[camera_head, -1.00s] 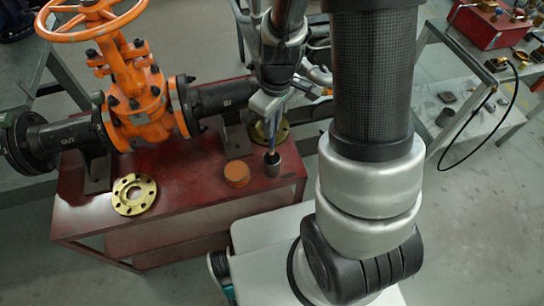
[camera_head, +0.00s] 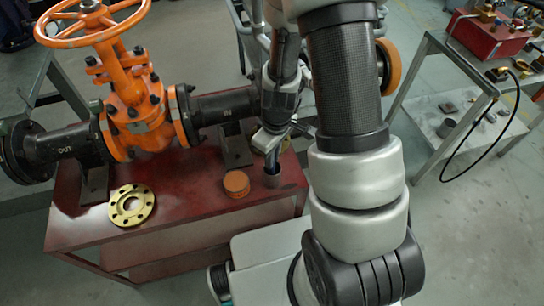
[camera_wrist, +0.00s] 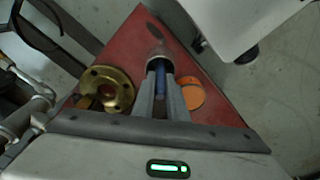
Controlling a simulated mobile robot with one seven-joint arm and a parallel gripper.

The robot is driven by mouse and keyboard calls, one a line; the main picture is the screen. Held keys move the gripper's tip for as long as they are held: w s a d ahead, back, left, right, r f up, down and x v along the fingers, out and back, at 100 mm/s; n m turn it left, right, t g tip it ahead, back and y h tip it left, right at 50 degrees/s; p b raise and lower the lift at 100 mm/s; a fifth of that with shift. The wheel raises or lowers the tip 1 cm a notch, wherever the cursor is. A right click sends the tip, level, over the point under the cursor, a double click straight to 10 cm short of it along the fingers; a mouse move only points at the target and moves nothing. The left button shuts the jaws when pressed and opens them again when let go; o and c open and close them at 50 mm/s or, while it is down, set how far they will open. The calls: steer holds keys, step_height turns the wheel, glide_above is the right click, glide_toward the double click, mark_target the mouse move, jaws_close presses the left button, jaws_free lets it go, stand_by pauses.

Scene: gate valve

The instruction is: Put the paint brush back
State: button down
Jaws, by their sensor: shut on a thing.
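My gripper (camera_head: 271,148) is shut on the paint brush and points down over a small dark metal cup (camera_head: 272,178) on the red table. In the wrist view, the brush's blue handle (camera_wrist: 160,76) lies between the two grey fingers. The brush points into the mouth of the cup (camera_wrist: 158,53), and its lower end is hidden there. I cannot tell whether it touches the bottom. In the head view the fingers hide most of the brush, and their tips are just above the cup's rim.
The red table (camera_head: 190,190) carries an orange gate valve (camera_head: 137,110), an orange round tin (camera_head: 236,183) and a brass flange (camera_head: 131,206). Another brass flange (camera_wrist: 105,90) lies beside the cup in the wrist view. A grey bench (camera_head: 440,105) with a red box stands at the right.

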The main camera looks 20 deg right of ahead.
steer(key=c, duration=1.8)
jaws_free()
steer(key=shift+f, duration=0.1)
steer(key=shift+o, duration=0.2)
